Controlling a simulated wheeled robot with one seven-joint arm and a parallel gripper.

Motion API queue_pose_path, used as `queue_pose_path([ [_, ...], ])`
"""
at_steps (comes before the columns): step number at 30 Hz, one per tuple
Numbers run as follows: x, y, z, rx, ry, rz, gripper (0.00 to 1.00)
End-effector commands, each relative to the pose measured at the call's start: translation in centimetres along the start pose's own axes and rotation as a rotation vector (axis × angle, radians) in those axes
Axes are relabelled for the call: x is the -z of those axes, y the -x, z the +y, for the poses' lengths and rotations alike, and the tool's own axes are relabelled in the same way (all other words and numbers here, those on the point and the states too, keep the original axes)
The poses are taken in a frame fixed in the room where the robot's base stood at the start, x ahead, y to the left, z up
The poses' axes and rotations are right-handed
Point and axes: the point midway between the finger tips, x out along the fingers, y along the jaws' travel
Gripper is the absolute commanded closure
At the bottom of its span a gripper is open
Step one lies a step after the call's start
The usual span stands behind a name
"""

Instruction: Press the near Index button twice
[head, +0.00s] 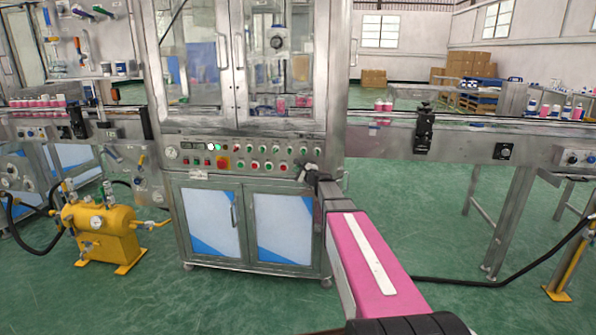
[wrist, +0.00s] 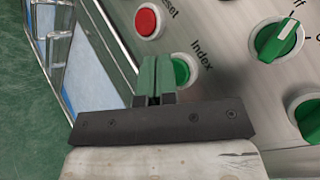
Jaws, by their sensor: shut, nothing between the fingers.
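The green Index button (wrist: 181,70) shows in the wrist view on the metal control panel, with its label "Index" beside it. My gripper (wrist: 156,63) is shut and empty, its two green fingertips together. The fingertips overlap the left side of the button in the picture. I cannot tell whether they touch it. In the head view my gripper (head: 308,170) is at the right end of the control panel (head: 185,158). There the Index button cannot be told apart from the other small buttons, or is hidden behind the gripper.
A red button (wrist: 148,21) with a partly cut-off "Reset" label lies above the Index button. Green rotary knobs (wrist: 279,40) stick out at right. The machine's cabinet doors (head: 280,228) lie below the panel. A conveyor (head: 470,128) runs off to the right.

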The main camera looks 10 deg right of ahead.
Motion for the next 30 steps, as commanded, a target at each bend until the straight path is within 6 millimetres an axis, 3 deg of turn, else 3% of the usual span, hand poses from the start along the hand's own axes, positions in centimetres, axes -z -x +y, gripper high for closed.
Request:
queue_pose_path([
  [17,-0.6,0.8,0.5,0.0,0.0,0.0,1.0],
  [30,-2.4,3.3,2.3,0.001,-0.001,0.0,1.0],
])
